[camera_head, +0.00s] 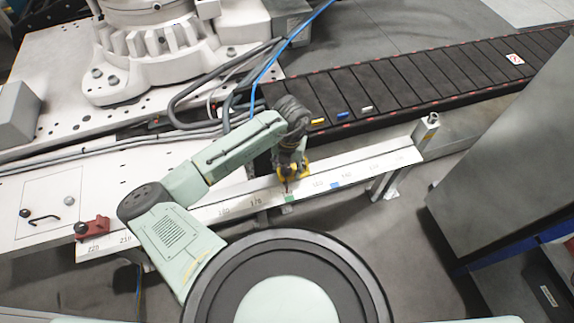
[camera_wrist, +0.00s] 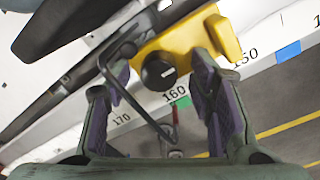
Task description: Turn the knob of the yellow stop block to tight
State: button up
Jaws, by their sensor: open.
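The yellow stop block (camera_head: 307,169) sits on the white scale rail, mostly hidden by my arm in the head view. No tight or loose marking is legible. My gripper (camera_wrist: 162,85) is open, its two purple-padded fingers on either side of the knob in the picture. I cannot tell whether they touch it. In the head view my gripper (camera_head: 290,168) is over the block.
The white rail (camera_head: 235,197) carries a green mark (camera_wrist: 183,102) near 160 and a blue mark (camera_wrist: 288,52) near 150. A red block (camera_head: 92,228) sits at its left end, a metal post (camera_head: 427,133) at its right. A dark roller conveyor (camera_head: 420,72) runs behind. A bent dark rod (camera_wrist: 137,107) crosses the wrist view.

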aim_at(289, 168)
notch_tip(289, 168, up, 12)
jog(key=shift+d, duration=0.3)
dwell(0.6)
